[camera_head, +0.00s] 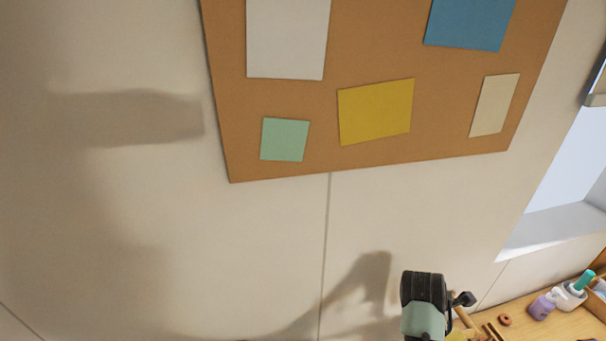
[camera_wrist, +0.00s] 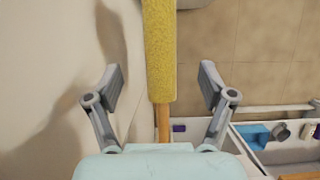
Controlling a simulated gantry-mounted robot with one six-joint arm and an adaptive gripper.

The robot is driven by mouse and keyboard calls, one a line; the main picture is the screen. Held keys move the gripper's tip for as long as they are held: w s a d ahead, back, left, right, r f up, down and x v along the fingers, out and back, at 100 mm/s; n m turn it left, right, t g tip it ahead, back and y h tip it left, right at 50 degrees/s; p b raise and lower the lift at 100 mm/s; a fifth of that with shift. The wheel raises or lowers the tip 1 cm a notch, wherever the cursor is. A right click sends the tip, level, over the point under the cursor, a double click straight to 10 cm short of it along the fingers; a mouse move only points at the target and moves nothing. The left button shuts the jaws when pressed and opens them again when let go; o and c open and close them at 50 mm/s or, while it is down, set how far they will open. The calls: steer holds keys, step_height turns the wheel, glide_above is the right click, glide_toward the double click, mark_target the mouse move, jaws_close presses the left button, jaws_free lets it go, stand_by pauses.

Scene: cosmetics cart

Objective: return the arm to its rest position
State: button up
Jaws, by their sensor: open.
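My gripper (camera_wrist: 162,82) shows in the wrist view with its two grey fingers spread wide apart. A long yellow, rough-surfaced piece (camera_wrist: 160,50) with a narrower orange-brown end lies in line with the gap between the fingers. I see no finger touching it, and its distance from the gripper is hard to judge. In the head view, part of my arm (camera_head: 424,292), black and pale green, rises at the bottom edge, right of centre. The rest of the arm is out of that view.
A cork board (camera_head: 360,115) with several coloured sheets hangs on the pale wall. A wooden surface (camera_head: 525,318) at bottom right bears a purple bottle (camera_head: 543,304) and a small reddish-brown ring (camera_head: 505,320). A white bin (camera_wrist: 262,150) with a blue item (camera_wrist: 256,136) shows in the wrist view.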

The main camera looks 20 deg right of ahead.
steer(key=w+a+r+m+t+p, duration=0.1)
steer(key=w+a+r+m+t, duration=0.2)
steer(key=a, duration=0.5)
steer(key=w+a+r+m+t+p, duration=0.1)
steer(key=w+a+r+m+t, duration=0.15)
steer(key=a, duration=0.55)
steer(key=w+a+r+m+t+p, duration=0.1)
steer(key=w+a+r+m+t, duration=0.25)
steer(key=a, duration=0.45)
steer(key=s+a+r+m+t+y+p, duration=0.1)
steer(key=s+a+r+m+t+y, duration=0.1)
steer(key=a+r, duration=0.3)
steer(key=s+a+r+m+t+y+p, duration=0.1)
steer(key=s+a+r+m+t+y, duration=0.1)
steer(key=a, duration=1)
step_height(320, 180, up, 3)
steer(key=s+m, duration=0.1)
steer(key=m, duration=0.1)
steer(key=shift+s+a+m+t, duration=0.25)
steer(key=shift+s+m+t, duration=0.05)
